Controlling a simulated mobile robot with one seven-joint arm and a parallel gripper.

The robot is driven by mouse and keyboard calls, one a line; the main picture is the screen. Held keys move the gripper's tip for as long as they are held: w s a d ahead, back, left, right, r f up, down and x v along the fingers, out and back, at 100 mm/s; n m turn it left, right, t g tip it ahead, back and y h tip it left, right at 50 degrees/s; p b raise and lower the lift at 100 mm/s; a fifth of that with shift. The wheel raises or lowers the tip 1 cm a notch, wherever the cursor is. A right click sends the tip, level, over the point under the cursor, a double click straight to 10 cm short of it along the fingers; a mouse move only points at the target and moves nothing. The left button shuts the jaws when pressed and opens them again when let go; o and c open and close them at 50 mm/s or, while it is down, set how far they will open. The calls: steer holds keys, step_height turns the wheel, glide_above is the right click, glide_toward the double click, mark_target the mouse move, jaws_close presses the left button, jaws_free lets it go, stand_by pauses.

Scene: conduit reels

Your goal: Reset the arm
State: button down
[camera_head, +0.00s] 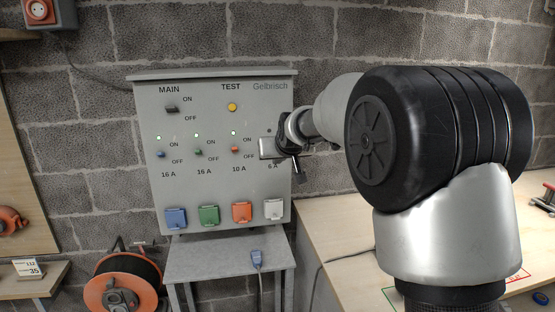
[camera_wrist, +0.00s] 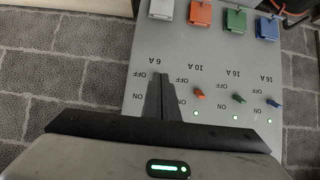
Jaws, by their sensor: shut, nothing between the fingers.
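My gripper (camera_wrist: 160,96) is shut and empty in the wrist view. Its fingers point at the 6 A column of the grey panel (camera_head: 215,85) and hide the 6 A switch. In the head view my gripper (camera_head: 297,172) is at the panel's right edge, below and right of the 10 A switch; I cannot tell whether it touches the panel. The 16 A blue switch (camera_head: 161,154), 16 A green switch (camera_head: 198,152) and 10 A orange switch (camera_head: 235,149) each have a lit green lamp above. The black MAIN switch (camera_head: 171,110) and yellow TEST button (camera_head: 232,107) sit higher.
Blue, green, orange and white socket covers line the panel's bottom, the white one (camera_head: 273,209) under 6 A. An orange cable reel (camera_head: 122,285) stands lower left. A wooden table (camera_head: 335,225) is at right.

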steer(key=shift+w, duration=0.1)
steer(key=s+d+r+g, duration=0.1)
steer(key=s+d, duration=0.3)
steer(key=s, duration=0.6)
steer(key=s+d+m+g+h, duration=0.1)
steer(key=s+d, duration=0.3)
steer(key=s, duration=0.6)
steer(key=s+d+r+g, duration=0.1)
steer(key=s+d, duration=0.3)
steer(key=s, duration=0.6)
steer(key=s+d+f+m+g+h, duration=0.1)
steer(key=s+f, duration=0.2)
steer(key=s, duration=0.4)
steer(key=s+d+f+g, duration=0.1)
steer(key=s+f, duration=0.3)
steer(key=s, duration=0.4)
step_height(320, 180, up, 16)
steer(key=p, duration=1.5)
steer(key=shift+w, duration=0.25)
steer(key=shift+d, duration=0.1)
